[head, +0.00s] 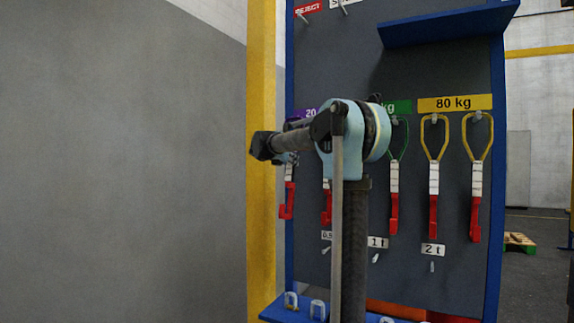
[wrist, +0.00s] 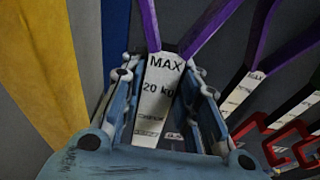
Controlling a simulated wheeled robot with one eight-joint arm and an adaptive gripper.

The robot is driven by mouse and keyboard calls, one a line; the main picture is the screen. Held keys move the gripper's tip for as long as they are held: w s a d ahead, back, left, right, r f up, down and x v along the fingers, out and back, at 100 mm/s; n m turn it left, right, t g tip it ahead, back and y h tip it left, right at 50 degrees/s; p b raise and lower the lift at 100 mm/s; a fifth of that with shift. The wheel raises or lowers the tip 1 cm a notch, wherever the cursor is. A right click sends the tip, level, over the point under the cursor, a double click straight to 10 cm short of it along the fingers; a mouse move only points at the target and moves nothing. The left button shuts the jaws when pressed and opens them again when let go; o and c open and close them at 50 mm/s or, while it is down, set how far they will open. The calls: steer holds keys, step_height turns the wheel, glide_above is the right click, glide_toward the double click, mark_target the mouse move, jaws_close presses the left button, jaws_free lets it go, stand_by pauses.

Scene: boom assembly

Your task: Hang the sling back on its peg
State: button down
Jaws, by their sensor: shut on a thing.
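In the wrist view my gripper (wrist: 160,78) is shut on a purple sling (wrist: 158,98), its fingers on both sides of the white tag reading MAX 20 kg. The sling's purple legs spread upward out of that view. In the head view a sling with a white tag and red hook (head: 287,200) hangs below my wrist at the board's left edge, seemingly the held one. The purple 20 kg sign (head: 311,113) is partly covered by my arm. The sling's top and its peg are hidden, so I cannot tell whether they touch.
The dark board (head: 455,270) also carries a green sling (head: 394,185) and two yellow slings under the 80 kg sign (head: 455,103). Another purple sling (wrist: 240,95) is close right of my gripper. A yellow post (head: 262,220) stands at left. A blue shelf (head: 450,24) juts out above.

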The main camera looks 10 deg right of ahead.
steer(key=w+d+f, duration=0.2)
steer(key=shift+w+f, duration=0.2)
steer(key=shift+w, duration=0.2)
stand_by(0.6)
steer(key=shift+f, duration=0.2)
stand_by(0.5)
